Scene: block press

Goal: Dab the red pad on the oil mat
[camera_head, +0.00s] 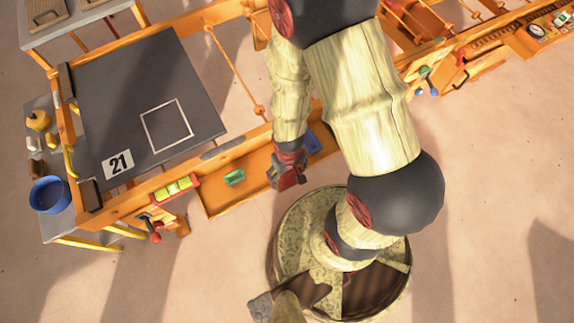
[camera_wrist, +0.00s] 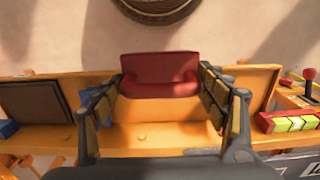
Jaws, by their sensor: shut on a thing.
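My gripper (camera_head: 287,172) is shut on the red pad (camera_wrist: 160,76), which sits between both fingers in the wrist view. In the head view the red pad (camera_head: 291,181) shows only in part, near the front edge of the orange tray. A dark square mat (camera_wrist: 36,101), which looks like the oil mat, lies at the left in the wrist view, apart from the red pad. In the head view my arm hides that place.
The orange tray (camera_head: 212,200) holds a green block (camera_head: 234,177) and a blue piece (camera_head: 312,141). A yellow-green block row (camera_head: 174,187) is at its left. A blue bowl (camera_head: 50,194) stands far left.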

